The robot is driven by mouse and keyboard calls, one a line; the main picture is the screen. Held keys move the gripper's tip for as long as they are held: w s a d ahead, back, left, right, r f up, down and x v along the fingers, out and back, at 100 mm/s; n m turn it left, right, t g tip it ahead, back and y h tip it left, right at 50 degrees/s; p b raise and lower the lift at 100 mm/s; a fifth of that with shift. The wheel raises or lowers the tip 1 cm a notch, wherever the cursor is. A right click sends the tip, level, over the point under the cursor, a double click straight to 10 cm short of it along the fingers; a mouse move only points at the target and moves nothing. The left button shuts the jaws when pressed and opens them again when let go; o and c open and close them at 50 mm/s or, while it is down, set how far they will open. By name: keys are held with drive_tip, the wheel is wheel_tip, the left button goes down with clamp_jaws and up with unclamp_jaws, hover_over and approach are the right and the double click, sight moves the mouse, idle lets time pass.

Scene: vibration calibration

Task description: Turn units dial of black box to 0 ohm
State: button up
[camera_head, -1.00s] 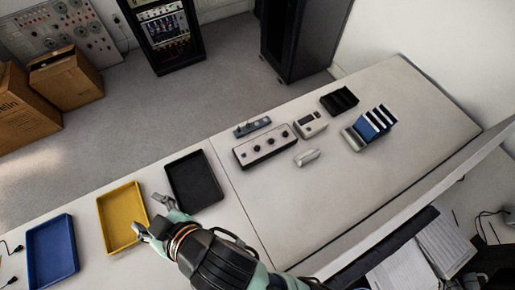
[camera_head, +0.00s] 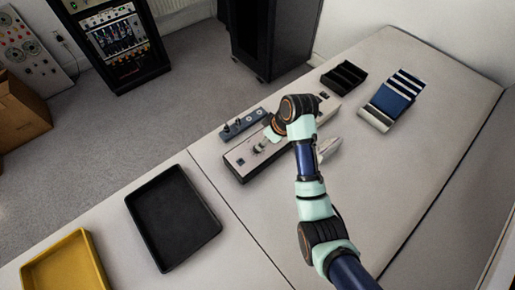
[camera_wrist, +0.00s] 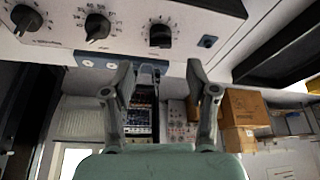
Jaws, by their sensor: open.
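The black box (camera_head: 237,170), with a pale top panel and black dials, lies on the table. My arm covers its right part in the head view. In the wrist view the pale panel (camera_wrist: 128,24) fills the top edge, upside down. It shows a left dial (camera_wrist: 25,18), a middle dial (camera_wrist: 97,26) and a right dial (camera_wrist: 160,36), with small numbers around them. I cannot tell which is the units dial or read its setting. My gripper (camera_wrist: 160,70) is open and empty; its fingertips appear below the panel, apart from the dials.
A blue module (camera_head: 243,123) lies beside the box's far edge. A pale object (camera_head: 328,147) is close to the right of my arm. A black organiser (camera_head: 344,76) and a blue rack (camera_head: 391,99) stand further right. A black tray (camera_head: 172,219) is at left. Table space at right is free.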

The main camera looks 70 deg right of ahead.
drive_tip(key=b+x, duration=0.2)
drive_tip(key=x, duration=0.5)
drive_tip(key=shift+w+f+b, duration=0.1)
drive_tip(key=shift+f+b, duration=0.15)
drive_tip(key=shift+b, duration=0.15)
clamp_jaws()
drive_tip(key=shift+r+n+p, duration=0.15)
drive_tip(key=shift+n+p, duration=0.15)
drive_tip(key=shift+p, duration=0.1)
drive_tip(key=shift+n+y+p, duration=0.5)
drive_tip(key=shift+n+p, duration=0.25)
drive_tip(key=shift+n, duration=0.05)
drive_tip(key=shift+d+n+y+p, duration=0.1)
drive_tip(key=shift+n+y+p, duration=0.45)
drive_tip(key=shift+n, duration=1.35)
